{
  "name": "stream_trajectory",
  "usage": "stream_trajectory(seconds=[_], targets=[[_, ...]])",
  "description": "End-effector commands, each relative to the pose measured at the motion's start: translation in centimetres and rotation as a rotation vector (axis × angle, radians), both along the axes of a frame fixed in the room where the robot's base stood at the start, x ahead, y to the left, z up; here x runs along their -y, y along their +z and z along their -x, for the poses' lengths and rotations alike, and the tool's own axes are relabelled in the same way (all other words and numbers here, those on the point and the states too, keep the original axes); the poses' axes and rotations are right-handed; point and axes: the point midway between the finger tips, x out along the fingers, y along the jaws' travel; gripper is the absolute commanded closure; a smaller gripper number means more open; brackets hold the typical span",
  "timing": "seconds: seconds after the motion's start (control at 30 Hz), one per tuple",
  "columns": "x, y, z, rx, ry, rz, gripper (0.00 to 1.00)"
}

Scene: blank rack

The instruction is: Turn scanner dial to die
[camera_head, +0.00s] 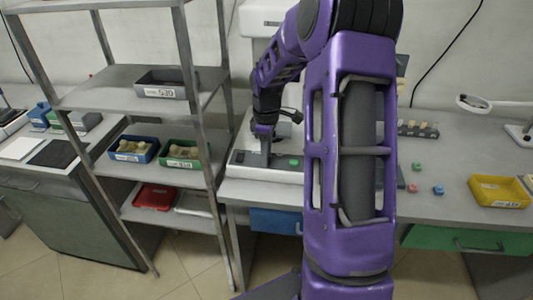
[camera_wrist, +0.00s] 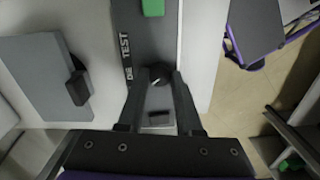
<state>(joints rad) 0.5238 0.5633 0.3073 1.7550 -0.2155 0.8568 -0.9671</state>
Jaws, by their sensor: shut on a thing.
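The scanner (camera_head: 262,174) is a pale machine on the bench, with a dark control strip along its front. In the wrist view the dark strip (camera_wrist: 143,42) carries white lettering that includes "TEST"; the rest is hard to read. The small dark round dial (camera_wrist: 160,73) has a short pale mark that looks slanted. My gripper (camera_wrist: 160,80) points down at the strip, with its fingers closed on both sides of the dial. In the head view my gripper (camera_head: 265,152) is at the strip, and it hides the dial.
A green button (camera_wrist: 153,8) is on the same strip and also shows in the head view (camera_head: 294,162). A metal rack (camera_head: 215,125) with bins stands close on the left. A yellow bin (camera_head: 500,191) and small coloured cubes are on the bench at right.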

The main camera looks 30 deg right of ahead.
Motion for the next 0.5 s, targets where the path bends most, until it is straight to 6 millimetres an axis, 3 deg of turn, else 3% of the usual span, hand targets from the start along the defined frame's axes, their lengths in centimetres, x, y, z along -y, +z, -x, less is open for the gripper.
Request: stream_trajectory(seconds=[0.5], targets=[[-0.02, 0.13, -0.05, 0.001, -0.418, 0.002, 1.0]])
